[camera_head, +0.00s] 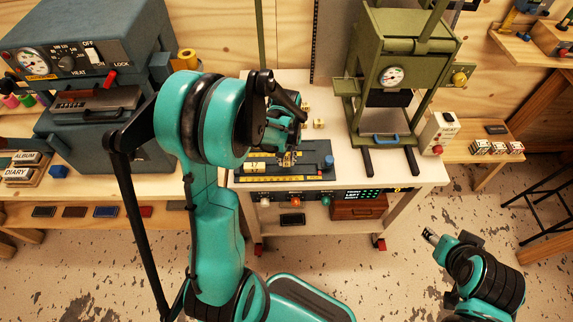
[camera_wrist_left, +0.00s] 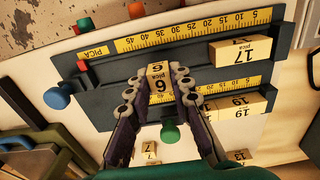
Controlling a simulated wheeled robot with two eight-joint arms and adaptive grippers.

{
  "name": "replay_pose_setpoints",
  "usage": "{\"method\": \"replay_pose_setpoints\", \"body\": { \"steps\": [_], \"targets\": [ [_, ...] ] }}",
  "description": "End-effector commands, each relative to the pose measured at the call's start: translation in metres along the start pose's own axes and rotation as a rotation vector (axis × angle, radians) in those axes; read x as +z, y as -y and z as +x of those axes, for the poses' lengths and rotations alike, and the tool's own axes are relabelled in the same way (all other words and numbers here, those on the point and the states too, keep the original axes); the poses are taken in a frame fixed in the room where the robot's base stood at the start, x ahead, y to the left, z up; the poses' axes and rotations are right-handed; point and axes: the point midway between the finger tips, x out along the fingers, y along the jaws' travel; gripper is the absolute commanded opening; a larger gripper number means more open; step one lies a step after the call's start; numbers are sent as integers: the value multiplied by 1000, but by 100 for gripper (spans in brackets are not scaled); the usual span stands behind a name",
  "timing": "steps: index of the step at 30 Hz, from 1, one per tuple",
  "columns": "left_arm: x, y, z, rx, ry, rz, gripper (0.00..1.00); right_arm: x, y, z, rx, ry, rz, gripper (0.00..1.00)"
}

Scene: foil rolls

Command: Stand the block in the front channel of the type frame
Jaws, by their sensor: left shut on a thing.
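The type frame (camera_head: 318,172) is a dark tray with yellow pica rulers on the white bench; it also fills much of the left wrist view (camera_wrist_left: 215,85). My left gripper (camera_wrist_left: 160,78) is shut on a cream block marked 6 pica (camera_wrist_left: 160,88). The block is over the middle of the frame, in front of the lower ruler in the wrist view; I cannot tell whether it touches. A block marked 17 (camera_wrist_left: 240,50) lies in the upper channel in that view, and a block marked 19 (camera_wrist_left: 238,103) along the lower edge. My right gripper (camera_head: 432,237) is over the floor, away from the bench.
Loose blocks (camera_head: 319,124) lie on the bench behind the frame, also in the wrist view (camera_wrist_left: 150,150). A green press (camera_head: 400,70) stands at right, a grey heat machine (camera_head: 85,60) at left. A console with a display (camera_head: 362,195) is below the frame.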

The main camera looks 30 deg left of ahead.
Motion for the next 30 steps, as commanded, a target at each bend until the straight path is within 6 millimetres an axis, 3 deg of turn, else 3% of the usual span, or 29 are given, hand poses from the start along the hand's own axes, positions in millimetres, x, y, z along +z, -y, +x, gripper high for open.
{"method": "replay_pose_setpoints", "body": {
  "steps": [6,17,18,20,30],
  "targets": [
    [0,0,33,0,0,-1,6,9,0,13,0,0,0,48],
    [0,0,36,0,0,-1,6,10,0,15,0,0,0,48],
    [0,0,36,0,0,-1,26,10,0,14,0,0,0,48],
    [0,0,35,0,0,-1,41,10,0,14,0,0,0,48],
    [0,0,33,0,0,-1,41,9,0,12,0,0,0,48]
  ]
}}
